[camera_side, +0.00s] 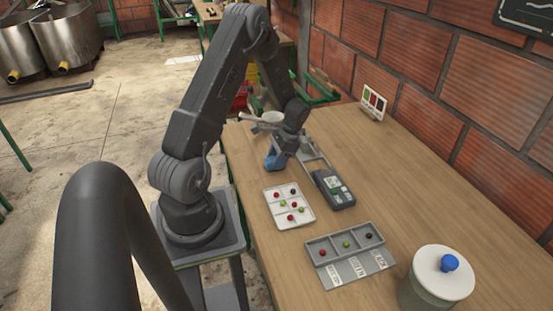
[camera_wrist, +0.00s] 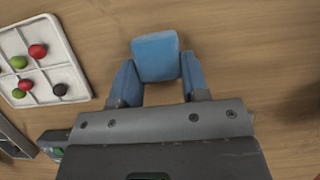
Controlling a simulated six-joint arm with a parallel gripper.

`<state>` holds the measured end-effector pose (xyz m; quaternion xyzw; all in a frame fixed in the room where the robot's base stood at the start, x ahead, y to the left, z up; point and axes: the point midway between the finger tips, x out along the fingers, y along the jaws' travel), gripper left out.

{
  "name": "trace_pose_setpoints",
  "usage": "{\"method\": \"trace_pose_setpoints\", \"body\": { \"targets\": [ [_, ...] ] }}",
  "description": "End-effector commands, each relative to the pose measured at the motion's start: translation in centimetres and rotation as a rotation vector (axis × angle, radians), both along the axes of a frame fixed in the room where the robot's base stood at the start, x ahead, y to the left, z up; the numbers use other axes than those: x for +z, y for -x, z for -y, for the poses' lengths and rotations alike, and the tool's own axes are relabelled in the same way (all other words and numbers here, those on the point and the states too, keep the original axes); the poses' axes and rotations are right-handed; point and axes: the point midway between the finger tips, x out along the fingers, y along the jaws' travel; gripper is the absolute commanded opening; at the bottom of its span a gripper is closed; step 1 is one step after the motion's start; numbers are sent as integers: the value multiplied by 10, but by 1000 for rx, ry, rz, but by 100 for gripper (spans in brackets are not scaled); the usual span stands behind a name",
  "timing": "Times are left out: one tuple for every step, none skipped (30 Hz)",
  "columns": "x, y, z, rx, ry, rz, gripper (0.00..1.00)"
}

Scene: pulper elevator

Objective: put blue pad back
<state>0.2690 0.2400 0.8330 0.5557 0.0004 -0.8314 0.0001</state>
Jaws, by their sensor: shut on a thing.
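The blue pad (camera_wrist: 155,57) is a small blue block in the wrist view, held between the tips of my gripper (camera_wrist: 157,75). The gripper's two fingers are also blue and close on it from both sides. In the side view my gripper (camera_side: 275,157) is low over the far left part of the table, and the blue there blends pad and fingers. I cannot tell whether the pad touches the wood.
A white tray (camera_side: 289,207) of red, green and dark balls, a dark handheld device (camera_side: 334,188), a labelled grey sorting tray (camera_side: 354,266) and a lidded jar (camera_side: 442,275) stand nearer. A colour card (camera_side: 373,102) stands by the brick wall. The table's right middle is bare.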

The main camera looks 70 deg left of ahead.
Motion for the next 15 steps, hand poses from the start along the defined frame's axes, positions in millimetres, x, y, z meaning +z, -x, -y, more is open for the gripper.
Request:
{"method": "trace_pose_setpoints", "body": {
  "targets": [
    [0, 0, 0, 0, 0, 0, 23],
    [0, 0, 0, 0, 0, 0, 23],
    [0, 0, 0, 0, 0, 0, 23],
    [-1, 0, 0, 0, 0, -1, 23],
    [-2, 0, 0, -1, 0, -1, 23],
    [-3, 0, 0, -1, 0, 0, 23],
    [-3, 0, 0, 0, 0, 0, 44],
    [-3, 0, 0, 0, 0, 0, 47],
    [-2, 0, 0, 0, 0, 0, 51],
    [-2, 0, 0, 0, 0, 0, 54],
    [-2, 0, 0, -1, 0, 0, 57],
    [-2, 0, 0, -1, 0, 0, 61],
    [-2, 0, 0, -1, 0, 0, 64],
    [-2, 0, 0, -1, 0, 0, 66],
    [-2, 0, 0, 0, 0, 0, 67]
  ]
}}
